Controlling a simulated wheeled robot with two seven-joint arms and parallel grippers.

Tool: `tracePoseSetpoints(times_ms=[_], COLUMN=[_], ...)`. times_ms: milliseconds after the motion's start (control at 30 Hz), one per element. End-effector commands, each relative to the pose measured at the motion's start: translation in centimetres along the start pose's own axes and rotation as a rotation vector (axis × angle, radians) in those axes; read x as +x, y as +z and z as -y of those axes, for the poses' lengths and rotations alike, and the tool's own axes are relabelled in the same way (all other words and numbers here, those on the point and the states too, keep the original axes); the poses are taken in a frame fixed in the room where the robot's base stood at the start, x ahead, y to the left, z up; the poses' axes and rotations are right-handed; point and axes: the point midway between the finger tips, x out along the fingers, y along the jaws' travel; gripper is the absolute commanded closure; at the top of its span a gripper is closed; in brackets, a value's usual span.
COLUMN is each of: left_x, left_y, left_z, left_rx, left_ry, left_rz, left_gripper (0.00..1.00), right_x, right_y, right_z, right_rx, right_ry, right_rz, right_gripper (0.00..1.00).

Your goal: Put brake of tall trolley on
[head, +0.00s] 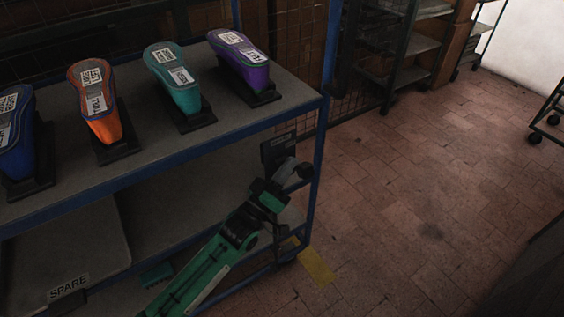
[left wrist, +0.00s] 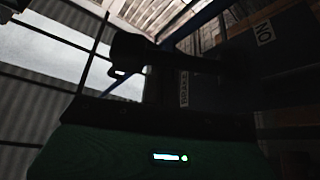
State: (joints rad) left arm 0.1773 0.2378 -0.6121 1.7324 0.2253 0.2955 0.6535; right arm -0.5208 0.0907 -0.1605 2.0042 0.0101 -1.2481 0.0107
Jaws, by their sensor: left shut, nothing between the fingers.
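A blue-framed shelf unit (head: 170,158) fills the left of the head view. Wheeled racks stand beyond it: a dark one (head: 422,42) at the top centre and another (head: 548,118), cut off, at the right edge. No label shows which is the tall trolley, and I cannot make out a brake pedal. My left gripper (head: 292,176) is shut and empty, at the right end of the blue unit near its corner post, beside a dark box with a label (head: 278,149). My right gripper is not in view.
Orange (head: 95,100), teal (head: 175,78), purple (head: 240,57) and blue (head: 14,130) shoe-shaped forms stand on the upper shelf. A "SPARE" label (head: 68,288) is on the lower level. A yellow floor mark (head: 316,264) lies by the corner. The tiled floor (head: 430,180) is largely clear.

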Motion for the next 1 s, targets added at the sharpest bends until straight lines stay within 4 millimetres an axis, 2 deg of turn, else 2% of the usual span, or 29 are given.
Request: tracePoseSetpoints(times_ms=[500, 1000], left_x=[-0.2, -0.5], left_y=[0.3, 0.8], left_z=[0.1, 0.0], left_rx=[0.022, 0.082], left_ry=[0.013, 0.048], left_rz=[0.001, 0.001], left_gripper=[1.0, 1.0], right_x=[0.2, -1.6], right_y=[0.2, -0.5], right_z=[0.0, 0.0], right_rx=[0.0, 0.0], right_ry=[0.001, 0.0], right_rz=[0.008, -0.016], right_gripper=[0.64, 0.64])
